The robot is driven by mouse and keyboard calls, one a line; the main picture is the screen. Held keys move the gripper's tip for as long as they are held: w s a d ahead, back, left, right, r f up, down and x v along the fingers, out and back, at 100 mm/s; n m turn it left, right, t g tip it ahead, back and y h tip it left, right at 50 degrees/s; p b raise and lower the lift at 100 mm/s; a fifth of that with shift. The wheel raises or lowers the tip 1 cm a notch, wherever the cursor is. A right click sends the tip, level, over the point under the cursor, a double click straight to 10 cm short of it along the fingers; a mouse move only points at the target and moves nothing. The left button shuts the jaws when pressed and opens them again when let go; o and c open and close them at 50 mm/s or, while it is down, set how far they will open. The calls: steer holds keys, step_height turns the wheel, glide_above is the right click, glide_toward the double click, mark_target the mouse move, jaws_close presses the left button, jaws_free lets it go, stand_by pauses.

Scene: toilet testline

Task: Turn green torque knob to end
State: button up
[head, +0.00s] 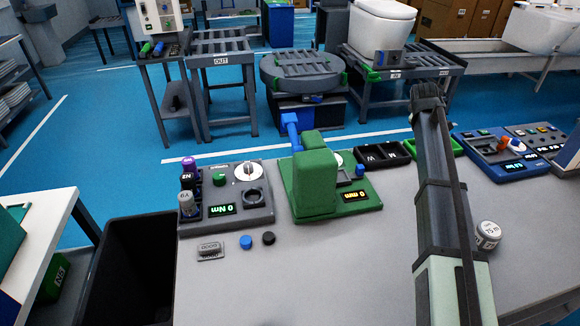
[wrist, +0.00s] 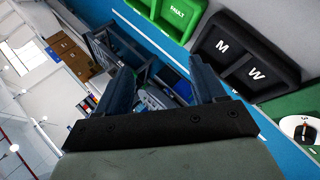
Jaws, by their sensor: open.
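The grey torque panel (head: 240,222) stands on the left part of the table with a lit "0 Nm" display. A small green knob (head: 219,179) sits on its upper left, beside a round white dial (head: 248,171). The torque panel is not seen in the wrist view. My gripper (head: 428,92) is far to the right of the knob, at the far end of my raised arm. In the wrist view my gripper (wrist: 147,50) has its two dark blue fingers apart, with nothing held between them.
A green block-shaped device (head: 312,180) with a "0 mm" display stands between the torque panel and my arm. Two small caps, blue (head: 246,242) and black (head: 269,238), lie in front. A black bin (head: 130,270) is at left.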

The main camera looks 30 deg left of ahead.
steer(key=s+a+r+n+g+y, duration=0.1)
steer(key=s+a+r+n, duration=0.1)
steer(key=s+a, duration=0.6)
steer(key=s+a+r+n+g, duration=0.1)
steer(key=s+a+r+n, duration=0.1)
steer(key=s+a, duration=0.6)
steer(key=s+a+r+n+g+y, duration=0.1)
steer(key=s+a, duration=0.7)
steer(key=a, duration=1)
steer(key=shift+a+r+n+y, duration=0.15)
steer(key=shift+r+n+y, duration=0.2)
steer(key=shift+n, duration=0.25)
steer(key=s+a+f+n+g, duration=0.1)
steer(key=s+a+f+n, duration=0.2)
steer(key=s+a+n, duration=0.55)
steer(key=n+h, duration=0.2)
steer(key=n, duration=0.4)
glide_toward(218, 175)
steer(key=x, duration=0.8)
steer(key=shift+d+f, duration=0.1)
steer(key=shift+f, duration=0.1)
steer(key=c, duration=1.1)
